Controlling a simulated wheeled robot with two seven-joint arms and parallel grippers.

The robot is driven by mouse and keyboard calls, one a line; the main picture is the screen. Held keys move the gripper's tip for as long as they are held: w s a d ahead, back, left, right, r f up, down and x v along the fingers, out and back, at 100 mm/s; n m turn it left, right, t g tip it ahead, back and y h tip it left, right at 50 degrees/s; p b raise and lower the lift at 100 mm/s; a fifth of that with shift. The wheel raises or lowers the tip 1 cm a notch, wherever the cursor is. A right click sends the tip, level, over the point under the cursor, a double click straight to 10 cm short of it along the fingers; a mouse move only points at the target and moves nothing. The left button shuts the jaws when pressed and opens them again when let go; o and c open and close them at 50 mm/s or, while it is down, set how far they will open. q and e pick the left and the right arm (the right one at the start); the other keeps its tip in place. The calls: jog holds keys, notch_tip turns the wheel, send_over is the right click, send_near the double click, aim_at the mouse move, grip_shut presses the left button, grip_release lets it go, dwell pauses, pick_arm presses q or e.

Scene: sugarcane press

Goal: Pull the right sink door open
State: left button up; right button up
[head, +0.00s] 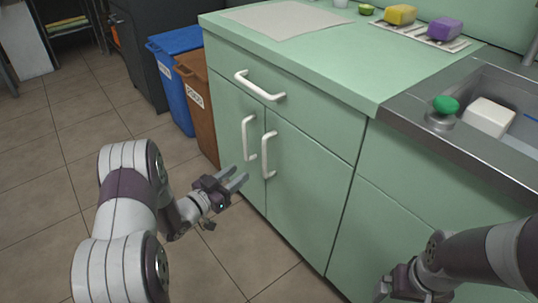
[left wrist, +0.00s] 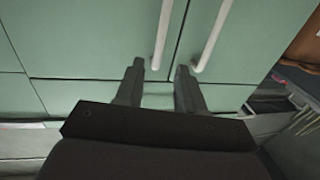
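A green cabinet front has a left door (head: 228,135) and a right door (head: 305,190), each with a white vertical handle. The left handle (head: 249,138) and right handle (head: 268,155) stand side by side near the seam; both doors look shut. My left gripper (head: 240,181) is open and empty, in front of and below the handles, fingers toward the doors. No contact shows. My right gripper (head: 388,291) is low at the right, its fingers unclear.
A drawer with a white handle (head: 260,85) is above the doors. To the right is a metal sink (head: 480,85) above a green panel (head: 420,225) with no visible handle. Blue (head: 170,85) and brown (head: 197,100) bins stand left of the cabinet. The tiled floor at left is clear.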

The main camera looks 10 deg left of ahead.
pick_arm(q)
jog(key=b+x, duration=0.6)
jog(key=x, duration=0.6)
jog(key=shift+a, duration=0.1)
jog(key=shift+w, duration=0.25)
jog(key=shift+r, duration=0.1)
grip_shut()
